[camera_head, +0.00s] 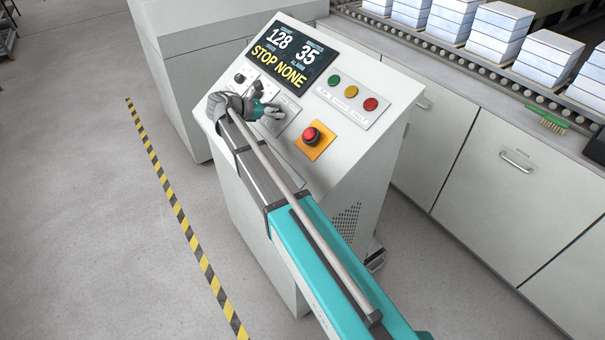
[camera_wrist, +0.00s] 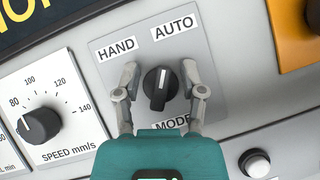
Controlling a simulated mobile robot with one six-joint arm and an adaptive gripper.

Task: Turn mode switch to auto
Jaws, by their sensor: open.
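The mode switch (camera_wrist: 160,86) is a black rotary knob on a grey plate marked HAND, AUTO and MODE in the wrist view. My gripper (camera_wrist: 160,92) is open, with one finger on each side of the knob and visible gaps between. In the head view my gripper (camera_head: 268,112) is at the sloped console panel, and my arm hides the switch there.
The console (camera_head: 330,150) has a display (camera_head: 292,55) reading STOP NONE. An orange-backed red emergency button (camera_head: 311,136) is right of my gripper. The speed knob (camera_wrist: 41,125) lies left, and a white button (camera_wrist: 256,163) lies lower right. Indicator lamps (camera_head: 351,91) are farther right.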

